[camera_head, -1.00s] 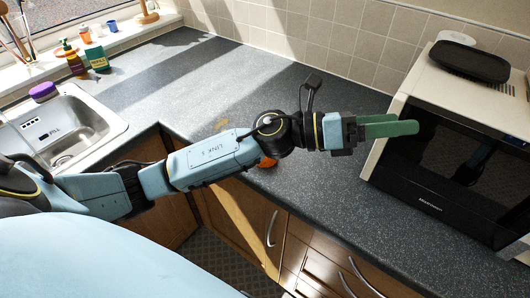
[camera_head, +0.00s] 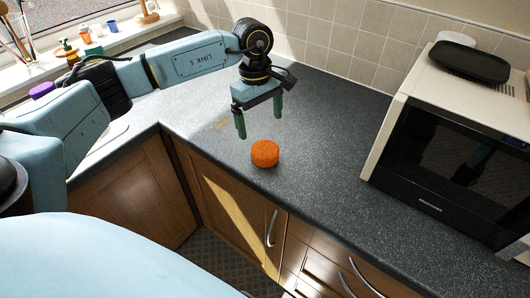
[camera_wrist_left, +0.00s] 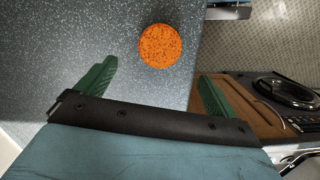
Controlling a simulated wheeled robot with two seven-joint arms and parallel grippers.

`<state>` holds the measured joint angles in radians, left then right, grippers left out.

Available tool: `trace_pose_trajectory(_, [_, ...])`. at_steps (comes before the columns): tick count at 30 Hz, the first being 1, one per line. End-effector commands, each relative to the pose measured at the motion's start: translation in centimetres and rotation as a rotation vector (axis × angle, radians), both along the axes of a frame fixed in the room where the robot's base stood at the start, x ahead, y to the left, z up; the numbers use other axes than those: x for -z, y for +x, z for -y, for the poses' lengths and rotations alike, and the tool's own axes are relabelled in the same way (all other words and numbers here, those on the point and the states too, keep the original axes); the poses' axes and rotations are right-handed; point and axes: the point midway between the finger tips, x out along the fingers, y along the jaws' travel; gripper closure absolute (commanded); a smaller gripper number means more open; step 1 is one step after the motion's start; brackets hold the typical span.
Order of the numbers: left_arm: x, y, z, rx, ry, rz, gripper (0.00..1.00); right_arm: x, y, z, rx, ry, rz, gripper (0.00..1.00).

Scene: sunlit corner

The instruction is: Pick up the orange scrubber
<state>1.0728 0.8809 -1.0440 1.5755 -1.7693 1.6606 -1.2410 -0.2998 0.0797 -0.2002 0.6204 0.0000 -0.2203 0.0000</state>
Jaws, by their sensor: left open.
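The orange scrubber (camera_head: 265,154) is a round, speckled disc lying on the dark grey counter, near its front edge. It also shows in the left wrist view (camera_wrist_left: 160,46), beyond the fingertips and between their lines. My left gripper (camera_head: 260,120) points down above the counter, just behind the scrubber in the head view. Its two green fingers are wide apart with nothing between them. In the left wrist view the open fingers (camera_wrist_left: 158,84) stand on either side, apart from the scrubber. My right gripper is in neither view.
A microwave (camera_head: 445,160) with a black tray (camera_head: 468,62) on top stands on the counter (camera_head: 335,140) at the right. The purple sponge (camera_head: 41,90) is at the left by the sink. Wooden cupboards (camera_head: 235,205) are below. The counter around the scrubber is clear.

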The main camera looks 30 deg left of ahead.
Motion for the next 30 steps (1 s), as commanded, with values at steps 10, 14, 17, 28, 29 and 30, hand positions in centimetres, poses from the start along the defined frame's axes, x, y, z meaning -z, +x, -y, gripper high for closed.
trace_pose_trajectory(10, [4.6, -0.2, 0.7, 0.0, -0.003, 0.0, 0.06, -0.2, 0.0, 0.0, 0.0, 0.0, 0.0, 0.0])
trace_pose_trajectory(14, [5.7, -0.3, 1.0, 0.001, -0.004, -0.002, 0.06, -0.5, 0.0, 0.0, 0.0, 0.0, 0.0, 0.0])
trace_pose_trajectory(17, [7.3, -0.4, 1.3, 0.001, -0.003, -0.004, 0.06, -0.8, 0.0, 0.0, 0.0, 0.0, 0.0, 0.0])
trace_pose_trajectory(28, [9.7, -0.3, 1.6, 0.001, -0.004, 0.001, 0.06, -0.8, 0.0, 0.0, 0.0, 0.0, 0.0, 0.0])
trace_pose_trajectory(29, [9.7, -0.3, 1.6, 0.001, -0.004, 0.001, 0.06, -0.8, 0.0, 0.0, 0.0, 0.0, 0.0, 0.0])
trace_pose_trajectory(30, [9.7, -0.4, 1.6, 0.001, -0.004, 0.001, 0.06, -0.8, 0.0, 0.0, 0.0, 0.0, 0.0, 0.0])
